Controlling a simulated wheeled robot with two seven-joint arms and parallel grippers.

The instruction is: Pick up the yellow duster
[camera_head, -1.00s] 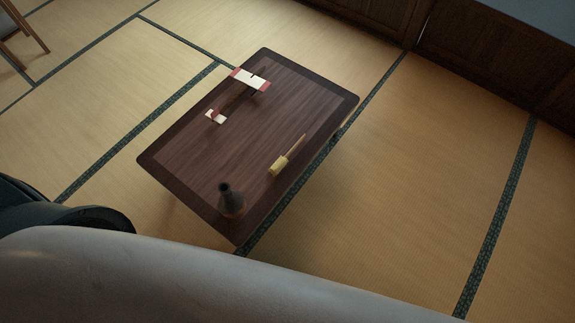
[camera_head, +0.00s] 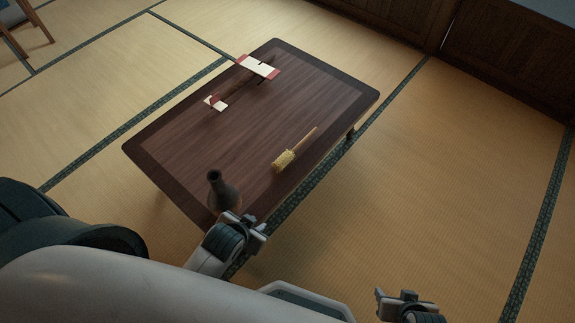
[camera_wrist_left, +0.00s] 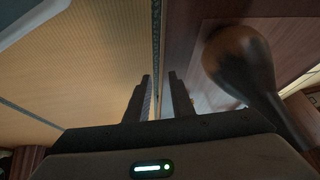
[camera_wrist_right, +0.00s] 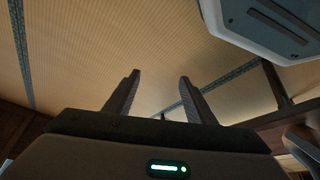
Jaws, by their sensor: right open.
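The yellow duster (camera_head: 284,159) lies on the low dark wooden table (camera_head: 238,125), near its right long edge in the head view. Its thin brown handle (camera_head: 304,138) points up and right. My left gripper (camera_head: 246,224) is at the table's near corner, close to the dark vase and short of the duster. Its fingers (camera_wrist_left: 160,84) stand a little apart with nothing between them. My right gripper (camera_head: 405,299) is at the bottom right over the tatami, well away from the table. Its fingers (camera_wrist_right: 158,78) are wide apart and empty. Neither wrist view shows the duster.
A dark round-bodied vase (camera_head: 221,191) stands at the near corner, right beside my left gripper; it looms in the left wrist view (camera_wrist_left: 240,65). Red and white items (camera_head: 258,67) (camera_head: 216,103) lie on the table's far part. Open tatami (camera_head: 440,190) lies to the right.

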